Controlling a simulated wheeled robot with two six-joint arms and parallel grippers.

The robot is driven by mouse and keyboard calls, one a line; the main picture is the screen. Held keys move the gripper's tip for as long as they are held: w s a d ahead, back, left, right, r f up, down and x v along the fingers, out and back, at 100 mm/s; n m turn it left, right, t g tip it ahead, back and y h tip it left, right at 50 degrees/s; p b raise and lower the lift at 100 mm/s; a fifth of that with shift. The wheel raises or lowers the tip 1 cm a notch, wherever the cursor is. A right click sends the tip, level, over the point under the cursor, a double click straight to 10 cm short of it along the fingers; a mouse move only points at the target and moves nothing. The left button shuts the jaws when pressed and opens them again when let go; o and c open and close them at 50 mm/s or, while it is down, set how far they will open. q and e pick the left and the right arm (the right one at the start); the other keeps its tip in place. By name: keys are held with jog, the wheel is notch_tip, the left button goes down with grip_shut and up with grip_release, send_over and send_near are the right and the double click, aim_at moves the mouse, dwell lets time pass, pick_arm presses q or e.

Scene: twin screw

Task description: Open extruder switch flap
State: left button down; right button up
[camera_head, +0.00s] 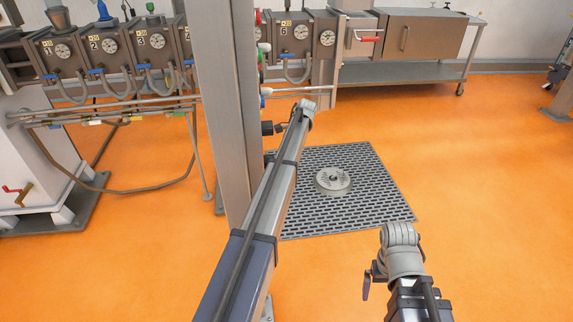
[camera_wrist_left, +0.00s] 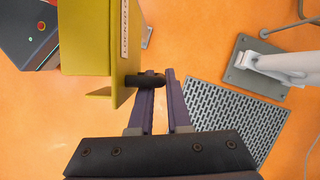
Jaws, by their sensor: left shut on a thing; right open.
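The yellow switch box with its flap (camera_wrist_left: 127,45) is in the left wrist view at upper left, with a label reading "LOCKED O…", cut off at the flap's edge. A black handle (camera_wrist_left: 143,80) sticks out of the flap's side. My left gripper (camera_wrist_left: 153,82) is shut on this handle, one finger on each side. I cannot tell whether the flap has swung at all. The head view does not show the yellow box. My right gripper (camera_head: 367,284) hangs at the lower right of the head view, partly hidden by its wrist, open and away from the box.
A grey column (camera_head: 226,120) stands beside my left arm. The extruder line with numbered gauges (camera_head: 105,45) runs along the back left. A floor grate (camera_head: 370,205) with a round drain lies in the middle. The orange floor (camera_head: 480,170) at right is clear.

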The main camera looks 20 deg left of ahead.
pick_arm(q)
jog(key=shift+s+a+n+g+h, duration=0.3)
jog(key=shift+s+a+n, duration=0.3)
jog(key=shift+a+n, duration=0.15)
jog(key=c, duration=1.2)
grip_release()
jog(key=shift+o, duration=0.2)
jog(key=p+v, duration=0.7)
jog(key=v, duration=0.1)
jog(key=shift+w, duration=0.4)
